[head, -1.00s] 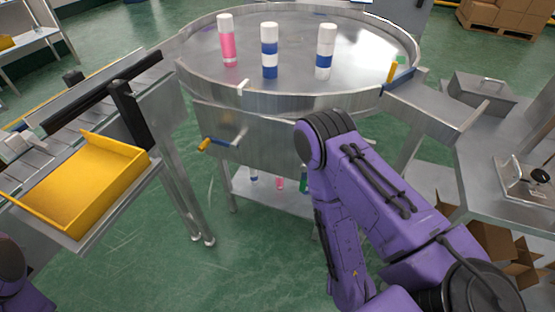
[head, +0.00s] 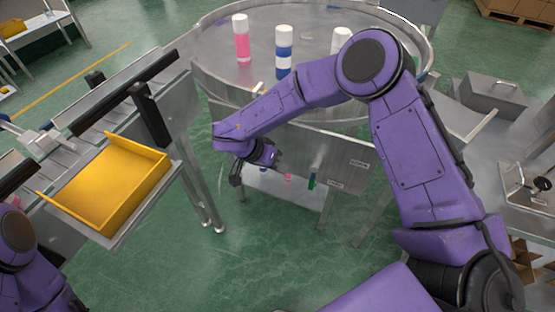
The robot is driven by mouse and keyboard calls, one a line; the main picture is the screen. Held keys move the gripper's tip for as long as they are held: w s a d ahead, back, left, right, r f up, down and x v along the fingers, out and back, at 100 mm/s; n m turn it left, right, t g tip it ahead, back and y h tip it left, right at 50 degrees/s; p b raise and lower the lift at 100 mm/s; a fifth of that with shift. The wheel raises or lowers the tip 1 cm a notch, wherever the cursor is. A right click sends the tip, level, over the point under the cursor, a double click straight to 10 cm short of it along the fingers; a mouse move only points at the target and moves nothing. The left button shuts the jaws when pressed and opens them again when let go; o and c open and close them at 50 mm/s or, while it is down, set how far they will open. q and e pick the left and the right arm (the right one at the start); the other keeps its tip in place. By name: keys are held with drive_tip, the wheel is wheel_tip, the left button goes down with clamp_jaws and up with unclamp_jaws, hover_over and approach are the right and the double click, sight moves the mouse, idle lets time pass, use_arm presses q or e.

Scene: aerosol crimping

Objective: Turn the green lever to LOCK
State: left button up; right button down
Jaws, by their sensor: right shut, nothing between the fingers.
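The green lever (head: 311,183) is on the front panel (head: 345,155) below the round steel table. Its green grip points down, beside small labels on the panel that are too small to read. My right gripper (head: 274,158) is in front of the panel, left of the lever and apart from it. It is shut and empty, small and dark against the panel. My right arm reaches in from the right and hides part of the table and the panel's left part. Of my left arm only links show at lower left; its gripper is out of view.
The round table (head: 215,80) carries a pink bottle (head: 242,42), a blue-banded bottle (head: 284,55) and a third, partly hidden one (head: 340,38). A yellow tray (head: 110,185) is at the left, and a steel bench (head: 500,150) at the right. Green floor is open in front.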

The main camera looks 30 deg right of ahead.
sight(315, 173)
drive_tip(key=s+d+f+p, duration=0.1)
drive_tip(key=s+d+f, duration=0.2)
drive_tip(key=d+f, duration=0.1)
drive_tip(key=shift+s+d+p, duration=0.25)
drive_tip(key=shift+d+p, duration=0.15)
drive_tip(key=shift+d, duration=0.4)
